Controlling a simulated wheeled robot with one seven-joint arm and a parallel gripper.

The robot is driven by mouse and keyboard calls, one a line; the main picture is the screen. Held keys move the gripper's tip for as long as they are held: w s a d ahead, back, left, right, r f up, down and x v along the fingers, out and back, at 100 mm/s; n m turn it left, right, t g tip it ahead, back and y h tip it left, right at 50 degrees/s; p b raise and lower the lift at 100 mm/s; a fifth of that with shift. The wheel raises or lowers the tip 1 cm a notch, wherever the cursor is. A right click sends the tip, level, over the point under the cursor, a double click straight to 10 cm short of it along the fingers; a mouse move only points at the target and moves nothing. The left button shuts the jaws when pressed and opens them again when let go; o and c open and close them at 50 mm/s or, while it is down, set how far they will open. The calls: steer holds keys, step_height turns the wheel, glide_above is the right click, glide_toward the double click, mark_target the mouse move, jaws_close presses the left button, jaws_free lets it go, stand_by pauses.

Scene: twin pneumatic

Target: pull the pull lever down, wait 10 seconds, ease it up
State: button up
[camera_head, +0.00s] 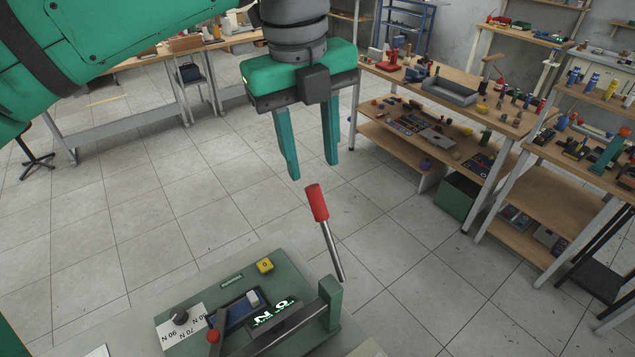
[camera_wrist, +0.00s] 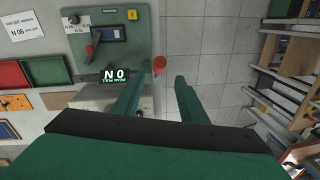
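The pull lever is a metal rod with a red grip (camera_head: 316,203), standing up and slightly tilted at the right side of the green machine panel (camera_head: 175,314). My gripper (camera_head: 313,171) is open and empty, its two teal fingers pointing down just above the red grip in the head view. In the wrist view the red grip (camera_wrist: 159,65) lies beyond the fingertips of my gripper (camera_wrist: 158,80), roughly between them. No contact with the lever shows. The rod's lower end is partly hidden behind a green post (camera_head: 330,302).
The panel carries a second, small red-knobbed lever (camera_head: 213,336), a black knob (camera_head: 180,317), a yellow button (camera_head: 265,266) and a lit green display (camera_head: 272,313). Cluttered workbenches (camera_head: 450,90) stand at the back right. Tiled floor (camera_head: 390,250) right of the lever is clear.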

mark_target(316, 195)
steer(key=f, duration=0.8)
steer(key=shift+d+f, duration=0.3)
steer(key=shift+f, duration=0.1)
steer(key=shift+w+d+f, duration=0.1)
steer(key=shift+d+f, duration=0.05)
steer(key=shift+f, duration=0.7)
jaws_close()
